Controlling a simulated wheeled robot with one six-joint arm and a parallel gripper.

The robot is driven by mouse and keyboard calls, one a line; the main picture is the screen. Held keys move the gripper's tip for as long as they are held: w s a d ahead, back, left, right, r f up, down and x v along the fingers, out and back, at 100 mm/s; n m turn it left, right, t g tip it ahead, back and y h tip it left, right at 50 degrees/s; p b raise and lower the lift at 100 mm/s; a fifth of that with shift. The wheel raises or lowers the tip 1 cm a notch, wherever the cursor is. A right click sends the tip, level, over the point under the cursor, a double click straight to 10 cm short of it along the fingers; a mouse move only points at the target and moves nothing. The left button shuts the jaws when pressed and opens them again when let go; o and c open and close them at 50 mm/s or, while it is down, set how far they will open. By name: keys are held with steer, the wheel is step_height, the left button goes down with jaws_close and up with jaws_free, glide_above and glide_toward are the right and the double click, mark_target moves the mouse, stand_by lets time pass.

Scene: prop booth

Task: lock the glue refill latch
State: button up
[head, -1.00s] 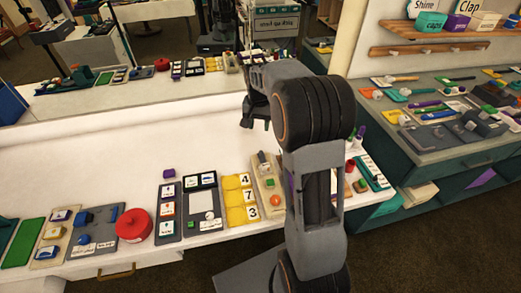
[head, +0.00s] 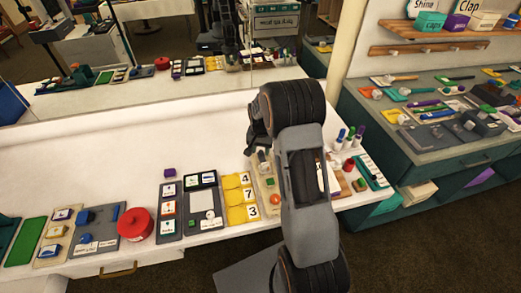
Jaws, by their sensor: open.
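I cannot read which fixture is the glue refill latch. A wooden board (head: 256,191) with a grey upright piece (head: 264,166), a green block (head: 270,183) and an orange block (head: 275,197) lies on the white table, partly hidden by my arm. A grey board (head: 108,231) with a blue block (head: 86,216) and a small label lies farther left. My gripper (head: 252,147) shows only in part, just above the far end of the wooden board; its jaws are open and mostly hidden behind the wrist. I see nothing held.
A yellow number board (head: 231,197), dark picture boards and a round red container (head: 134,224) line the table's front. Markers in cups (head: 345,142) stand right of my arm. A mirror reflects the table.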

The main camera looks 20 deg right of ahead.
steer(key=shift+f, duration=0.3)
jaws_close()
stand_by(0.3)
